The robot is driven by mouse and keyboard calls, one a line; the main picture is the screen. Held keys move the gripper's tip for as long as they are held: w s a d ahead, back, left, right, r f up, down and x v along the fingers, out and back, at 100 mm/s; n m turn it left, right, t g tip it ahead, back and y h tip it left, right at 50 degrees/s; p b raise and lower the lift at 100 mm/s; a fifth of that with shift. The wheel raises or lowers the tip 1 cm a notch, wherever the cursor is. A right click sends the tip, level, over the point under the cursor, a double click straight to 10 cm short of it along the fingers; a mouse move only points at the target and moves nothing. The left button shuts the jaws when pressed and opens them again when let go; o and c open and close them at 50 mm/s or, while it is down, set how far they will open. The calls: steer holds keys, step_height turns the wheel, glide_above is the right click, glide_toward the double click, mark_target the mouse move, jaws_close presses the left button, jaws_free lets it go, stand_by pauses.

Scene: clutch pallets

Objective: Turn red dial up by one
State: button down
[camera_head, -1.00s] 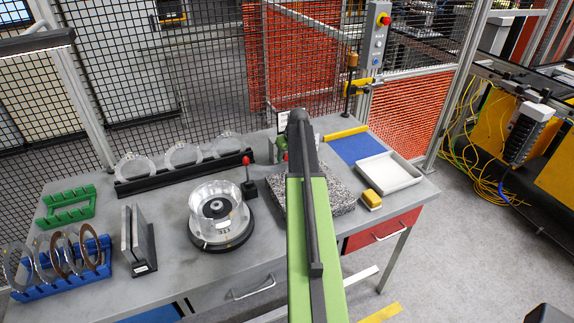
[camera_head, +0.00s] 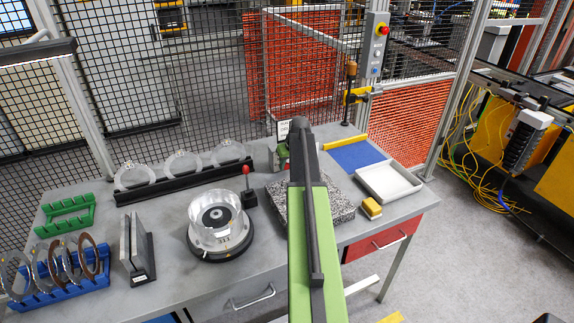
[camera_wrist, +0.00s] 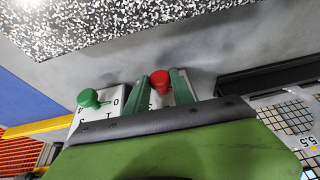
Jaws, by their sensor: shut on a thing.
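The red dial (camera_wrist: 160,82) is a round red knob on a white panel printed with digits, partly hidden behind my arm in the wrist view. My gripper (camera_wrist: 161,88) has its two green fingers on either side of the red dial, shut on it. The green dial (camera_wrist: 93,98) sits on a white numbered panel to the left, clear of the fingers. Which digit the red dial points at cannot be told. In the head view my arm hides the red dial and my fingers; a green part (camera_head: 283,151) shows just left of the arm.
A speckled slab (camera_head: 340,208) lies close beside the dials. A red-knobbed lever (camera_head: 247,188) and a clear round bowl (camera_head: 216,218) stand to the left. A black rack (camera_head: 184,183) holds clear rings behind. A white tray (camera_head: 389,181) and yellow block (camera_head: 371,208) are right.

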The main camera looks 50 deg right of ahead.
steer(key=shift+s+d+f+t+y+b, duration=0.1)
steer(key=shift+d+t+y+b, duration=0.15)
steer(key=shift+y, duration=0.35)
steer(key=shift+d+f+t+y+b, duration=0.1)
steer(key=shift+t+y+b, duration=0.15)
steer(key=shift+y, duration=0.35)
steer(key=shift+s+d+f+m+t+y+b, duration=0.15)
steer(key=shift+m+t+y+b, duration=0.3)
steer(key=shift+y+b, duration=0.6)
steer(key=t+y+b, duration=0.1)
steer(key=y+b, duration=0.1)
steer(key=shift+d+f+m+b, duration=0.1)
steer(key=shift+f+m+b, duration=0.05)
steer(key=shift+m+b, duration=0.15)
steer(key=shift+y+b, duration=0.35)
steer(key=shift+b, duration=0.2)
steer(key=shift+r+t, duration=0.2)
steer(key=shift+t, duration=0.05)
steer(key=c, duration=1.1)
jaws_free()
